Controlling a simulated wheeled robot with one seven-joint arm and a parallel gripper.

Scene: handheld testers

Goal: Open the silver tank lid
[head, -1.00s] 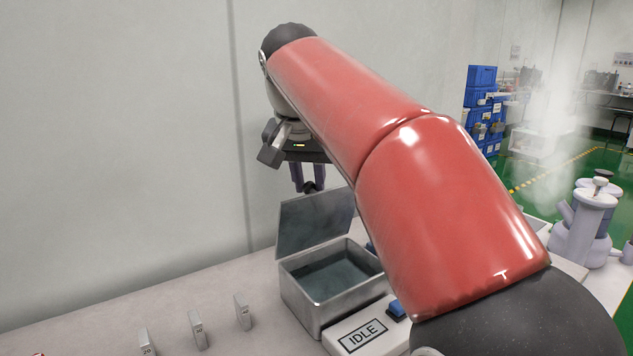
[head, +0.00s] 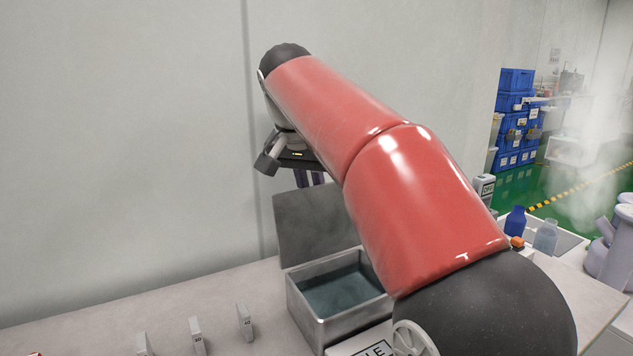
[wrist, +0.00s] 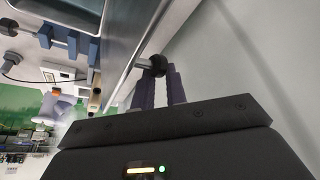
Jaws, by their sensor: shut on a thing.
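The silver tank (head: 310,308) stands on the bench with its lid (head: 312,228) raised nearly upright at the back, so the water inside shows. My gripper (head: 310,179) is at the lid's upper edge, its fingertips hidden behind the lid in the head view. In the wrist view, my gripper (wrist: 164,82) is shut on the black knob (wrist: 157,64) of the lid, which is seen edge-on.
An IDLE-labelled panel (head: 365,348) stands in front of the tank, partly hidden by my arm. Several small grey numbered blocks (head: 244,322) stand to the left. Blue bottle (head: 515,222) stands at the right. A wall rises close behind the lid.

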